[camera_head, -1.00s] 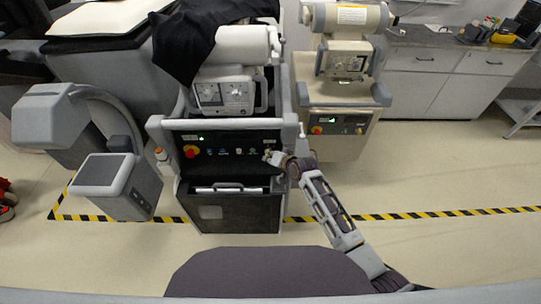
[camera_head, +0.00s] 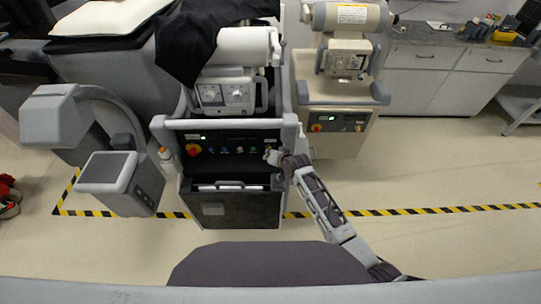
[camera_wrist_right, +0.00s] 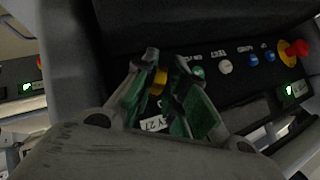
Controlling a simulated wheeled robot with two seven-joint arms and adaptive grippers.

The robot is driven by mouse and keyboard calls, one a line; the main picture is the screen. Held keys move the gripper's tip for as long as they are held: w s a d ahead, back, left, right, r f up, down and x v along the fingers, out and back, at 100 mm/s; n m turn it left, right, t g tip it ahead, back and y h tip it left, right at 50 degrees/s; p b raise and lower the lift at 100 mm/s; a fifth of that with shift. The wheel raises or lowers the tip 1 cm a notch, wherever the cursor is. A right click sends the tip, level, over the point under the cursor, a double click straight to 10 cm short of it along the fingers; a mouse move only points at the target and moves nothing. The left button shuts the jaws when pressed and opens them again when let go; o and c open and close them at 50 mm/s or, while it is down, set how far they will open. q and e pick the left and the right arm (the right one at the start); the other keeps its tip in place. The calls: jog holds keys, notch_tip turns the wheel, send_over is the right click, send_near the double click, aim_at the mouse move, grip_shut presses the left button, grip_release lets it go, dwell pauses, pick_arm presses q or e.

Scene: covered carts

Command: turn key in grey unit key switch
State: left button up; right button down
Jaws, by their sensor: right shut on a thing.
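The grey unit (camera_head: 205,125) stands in the middle of the head view. Its black front panel (camera_head: 228,137) carries a red emergency knob, small coloured buttons and a green display. My right gripper (camera_head: 270,155) is at the right end of this panel. In the wrist view the right gripper (camera_wrist_right: 165,85) has green-padded fingers closed around a small yellow piece (camera_wrist_right: 159,82), which appears to be the key. A white label (camera_wrist_right: 154,124) ending in "27" shows between the fingers. The key switch itself is hidden by the fingers. My left gripper is out of view.
A beige unit (camera_head: 338,140) with a similar panel stands close on the right. A grey machine with a screen (camera_head: 105,171) stands on the left. A black cloth (camera_head: 190,40) drapes behind. The floor at right is clear beyond a yellow-black stripe (camera_head: 440,211).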

jog(key=shift+r+n+h+p, duration=0.15)
jog(key=shift+n+h+p, duration=0.25)
jog(key=shift+p, duration=0.8)
jog(key=shift+a+h+p, duration=0.1)
jog(key=shift+h+p, duration=0.4)
jog(key=shift+h, duration=0.1)
jog(key=c, duration=1.4)
grip_release()
jog(key=shift+o, duration=0.2)
jog(key=shift+s, duration=0.1)
jog(key=v, duration=1.1)
jog(key=shift+r, duration=0.4)
